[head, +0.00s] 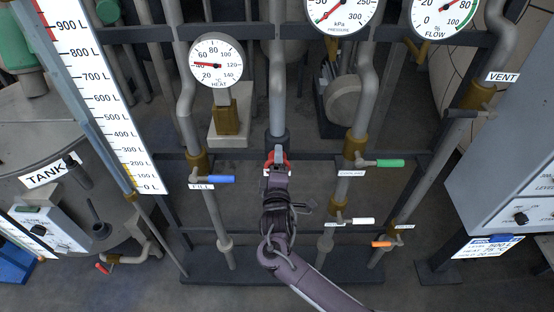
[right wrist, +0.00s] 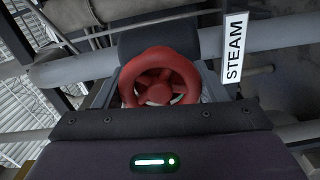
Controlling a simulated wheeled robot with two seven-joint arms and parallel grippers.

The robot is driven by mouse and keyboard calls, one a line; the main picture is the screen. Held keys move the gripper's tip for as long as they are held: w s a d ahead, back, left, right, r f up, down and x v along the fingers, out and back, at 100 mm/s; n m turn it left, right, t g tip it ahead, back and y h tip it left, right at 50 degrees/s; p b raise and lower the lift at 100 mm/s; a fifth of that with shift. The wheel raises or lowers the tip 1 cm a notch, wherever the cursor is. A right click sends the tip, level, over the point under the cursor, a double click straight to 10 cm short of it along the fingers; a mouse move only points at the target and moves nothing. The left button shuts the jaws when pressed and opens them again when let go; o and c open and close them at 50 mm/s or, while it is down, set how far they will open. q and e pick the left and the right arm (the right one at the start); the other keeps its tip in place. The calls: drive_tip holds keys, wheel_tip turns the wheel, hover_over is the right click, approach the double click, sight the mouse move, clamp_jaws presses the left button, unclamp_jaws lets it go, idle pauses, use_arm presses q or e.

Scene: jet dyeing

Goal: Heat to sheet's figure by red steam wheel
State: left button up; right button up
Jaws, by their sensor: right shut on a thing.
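The red steam wheel (head: 268,163) sits on the middle pipe in the head view. In the right wrist view the wheel (right wrist: 160,56) sits between my jaws, beside the STEAM label (right wrist: 235,48). My right gripper (head: 277,163) is shut on it. The heat gauge (head: 217,65) is at upper left; its red needle points left, between about 40 and 60. The sheet (head: 487,247) hangs at lower right; its small print seems to give level 500 L and heat 75 °C. My left gripper is not in view.
Several levers are close by: blue (head: 220,180) at FILL, green (head: 390,163), white (head: 363,221) and orange (head: 382,244). Vertical pipes flank my right arm. The tank (head: 70,215) with its level scale (head: 105,100) is at left, a grey cabinet (head: 505,140) at right.

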drive_tip(key=shift+n, duration=0.6)
drive_tip(key=shift+p, duration=0.3)
drive_tip(key=o, duration=1)
drive_tip(key=shift+s+b, duration=0.75)
drive_tip(key=shift+s, duration=3.15)
